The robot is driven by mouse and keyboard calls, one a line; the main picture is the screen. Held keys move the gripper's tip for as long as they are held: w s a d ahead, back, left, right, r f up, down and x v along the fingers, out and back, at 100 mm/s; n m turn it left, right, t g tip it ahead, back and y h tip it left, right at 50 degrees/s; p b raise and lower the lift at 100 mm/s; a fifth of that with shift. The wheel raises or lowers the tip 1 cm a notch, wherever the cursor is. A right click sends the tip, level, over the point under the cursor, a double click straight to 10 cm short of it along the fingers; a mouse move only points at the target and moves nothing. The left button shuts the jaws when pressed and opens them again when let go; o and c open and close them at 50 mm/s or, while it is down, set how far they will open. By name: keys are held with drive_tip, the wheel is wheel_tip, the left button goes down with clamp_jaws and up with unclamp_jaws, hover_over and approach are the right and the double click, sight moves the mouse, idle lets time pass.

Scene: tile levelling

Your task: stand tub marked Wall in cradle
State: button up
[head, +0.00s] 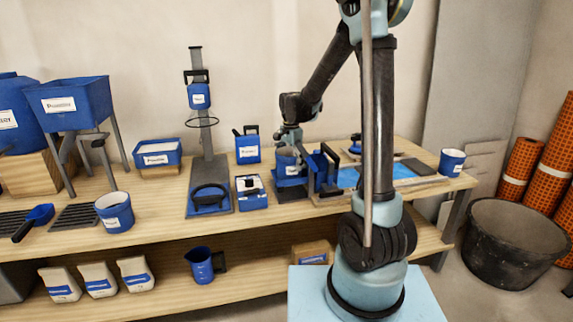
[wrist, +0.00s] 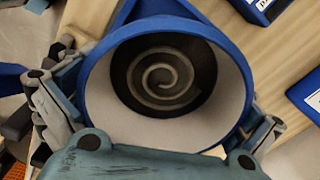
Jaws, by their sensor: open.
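A tub with a blue rim and pale inner wall (wrist: 210,118) fills the wrist view, with a dark round surface bearing a pale spiral at its bottom. In the head view a tub (head: 287,161) stands below my gripper (head: 291,146), on or in a blue holder (head: 291,184) that may be the cradle. My gripper is open, with its fingers (wrist: 160,120) on either side of the tub in the wrist view. Whether they touch it is unclear. Its label is not visible, so I cannot tell whether it is marked Wall.
A blue upright piece (head: 322,170) stands close right of the holder. A blue box (head: 251,194) and a tall stand (head: 208,150) are to the left. Other labelled tubs stand at the bench's left (head: 114,213) and right end (head: 452,163).

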drive_tip(key=shift+s+a+r, duration=0.1)
drive_tip(key=shift+a, duration=0.25)
drive_tip(key=shift+r, duration=0.15)
wheel_tip(320, 180, up, 12)
idle(0.4)
drive_tip(key=s+d+n+t, duration=0.7)
drive_tip(key=s+d+n, duration=0.3)
drive_tip(key=s+d, duration=0.8)
drive_tip(key=s+d+f+g, duration=0.2)
drive_tip(key=s+f+g, duration=0.2)
drive_tip(key=s+f, duration=0.8)
drive_tip(key=shift+s+d+n+g, duration=0.2)
drive_tip(key=shift+s+n+g, duration=0.15)
drive_tip(key=shift+s, duration=0.4)
